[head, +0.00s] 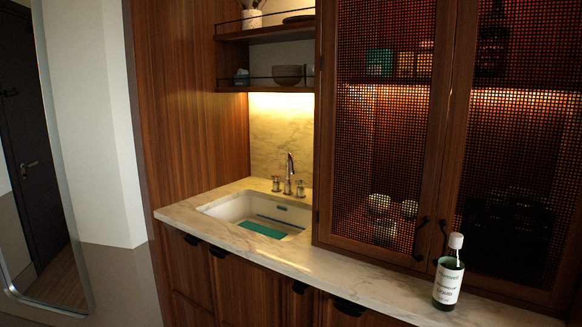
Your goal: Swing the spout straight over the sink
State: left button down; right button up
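The chrome faucet (288,172) stands at the back edge of the sink, with a tall curved spout. The spout looks narrow from here, so its exact direction is hard to tell. Two short handles flank it, the left handle (275,184) and the right handle (300,188). The white sink (225,211) is set into the marble counter, with a teal patch on its floor. Neither of my grippers is in view.
The marble counter (330,267) runs along the front, clear between the sink and a labelled bottle (448,274) at the right. A mesh-door cabinet (385,150) rises just right of the sink.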

aim_at(290, 166)
jog(key=i+j, duration=0.5)
jog(key=j, duration=0.25)
jog(key=i+j+z, duration=0.1)
jog(key=i+j, duration=0.35)
jog(key=j, duration=0.3)
jog(key=i+j, duration=0.25)
jog(key=j, duration=0.15)
jog(key=i+j, duration=0.25)
jog(key=j, duration=0.15)
jog(key=i+j+z, duration=0.1)
jog(key=j, duration=0.25)
jog(key=i+j, duration=0.35)
